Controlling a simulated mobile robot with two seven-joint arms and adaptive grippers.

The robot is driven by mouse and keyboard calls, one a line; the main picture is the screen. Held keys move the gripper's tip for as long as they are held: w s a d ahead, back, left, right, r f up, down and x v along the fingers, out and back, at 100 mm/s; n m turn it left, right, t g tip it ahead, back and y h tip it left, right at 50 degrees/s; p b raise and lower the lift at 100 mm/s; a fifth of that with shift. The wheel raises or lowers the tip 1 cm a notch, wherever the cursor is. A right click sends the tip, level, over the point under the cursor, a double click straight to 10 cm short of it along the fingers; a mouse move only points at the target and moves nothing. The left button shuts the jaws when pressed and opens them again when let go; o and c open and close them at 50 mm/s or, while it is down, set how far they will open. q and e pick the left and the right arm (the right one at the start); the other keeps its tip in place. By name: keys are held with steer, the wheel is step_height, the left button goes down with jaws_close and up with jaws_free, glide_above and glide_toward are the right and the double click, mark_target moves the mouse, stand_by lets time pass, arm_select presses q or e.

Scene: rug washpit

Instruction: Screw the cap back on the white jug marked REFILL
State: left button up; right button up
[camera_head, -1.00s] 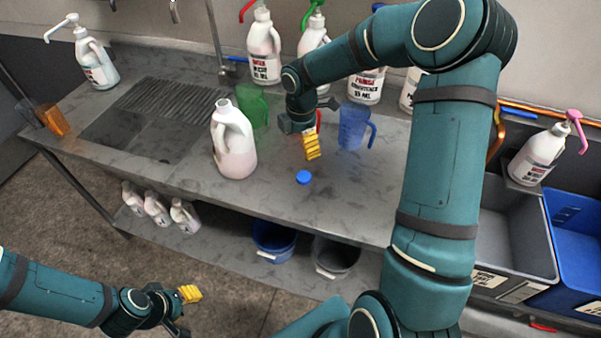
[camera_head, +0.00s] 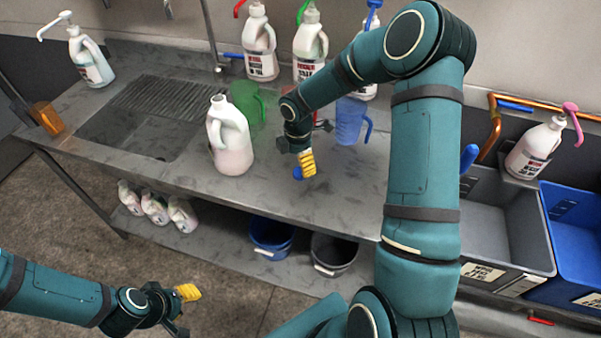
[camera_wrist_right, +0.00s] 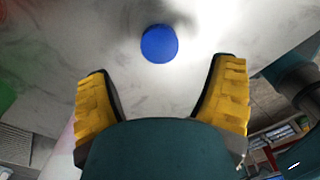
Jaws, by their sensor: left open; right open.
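The white jug (camera_head: 229,143) stands uncapped on the steel counter, left of my right gripper. I see no REFILL marking on the side that shows. The blue cap (camera_head: 298,173) lies on the counter, partly hidden by the right gripper (camera_head: 307,166). In the right wrist view, the cap (camera_wrist_right: 159,44) lies beyond the gap between the open yellow fingers of the right gripper (camera_wrist_right: 160,82), and nothing is between them. My left gripper (camera_head: 188,308) is open and empty, low over the floor in front of the counter.
A green pitcher (camera_head: 248,103) and a blue pitcher (camera_head: 350,121) stand behind the right gripper. Pump bottles line the wall. A sink basin (camera_head: 130,133) is at left. Grey (camera_head: 500,226) and blue (camera_head: 575,240) bins are at right. Counter between jug and cap is clear.

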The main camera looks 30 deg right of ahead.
mark_target(300, 172)
steer(key=f, duration=0.5)
steer(key=shift+d+f, duration=0.1)
steer(key=shift+d, duration=0.25)
steer(key=c, duration=0.8)
